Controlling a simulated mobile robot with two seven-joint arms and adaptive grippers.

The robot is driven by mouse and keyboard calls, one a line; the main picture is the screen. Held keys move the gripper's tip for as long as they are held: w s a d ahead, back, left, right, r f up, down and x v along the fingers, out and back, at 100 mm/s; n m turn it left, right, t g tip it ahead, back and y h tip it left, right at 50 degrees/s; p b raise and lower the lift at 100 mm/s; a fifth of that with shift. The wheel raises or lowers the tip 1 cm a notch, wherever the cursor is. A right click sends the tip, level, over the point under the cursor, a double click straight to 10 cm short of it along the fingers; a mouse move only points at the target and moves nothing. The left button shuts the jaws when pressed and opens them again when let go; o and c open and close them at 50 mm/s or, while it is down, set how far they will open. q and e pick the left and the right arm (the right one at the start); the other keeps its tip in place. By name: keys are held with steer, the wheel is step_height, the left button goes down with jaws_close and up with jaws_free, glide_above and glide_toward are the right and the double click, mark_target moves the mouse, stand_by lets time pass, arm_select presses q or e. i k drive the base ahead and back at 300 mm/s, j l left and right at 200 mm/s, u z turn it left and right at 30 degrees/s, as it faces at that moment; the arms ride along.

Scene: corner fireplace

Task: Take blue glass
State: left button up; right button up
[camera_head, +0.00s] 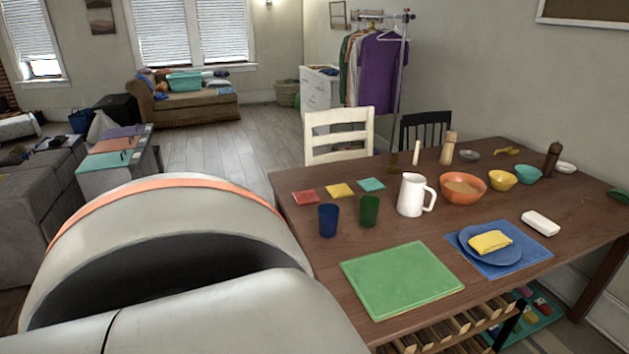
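The blue glass (328,220) stands upright on the near left part of the wooden table. A green glass (369,210) stands close to its right, with a small gap between them. A large part of my own arm fills the lower left of the head view, left of the blue glass and apart from it in the picture. Neither of my grippers shows in this view.
Right of the glasses stand a white pitcher (412,195) and an orange bowl (462,188). A green placemat (401,279) lies in front. Red, yellow and teal squares lie behind the glasses. A white chair (338,136) stands at the table's far side.

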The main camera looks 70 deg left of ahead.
mark_target(328, 221)
steer(key=k+j, duration=0.1)
steer(key=j, duration=0.25)
steer(key=k+j, duration=0.15)
steer(key=j, duration=0.25)
steer(key=k+j, duration=0.1)
steer(key=j, duration=0.25)
steer(key=k+j, duration=0.1)
steer(key=j, duration=0.25)
steer(key=k+j, duration=0.15)
steer(key=j, duration=0.25)
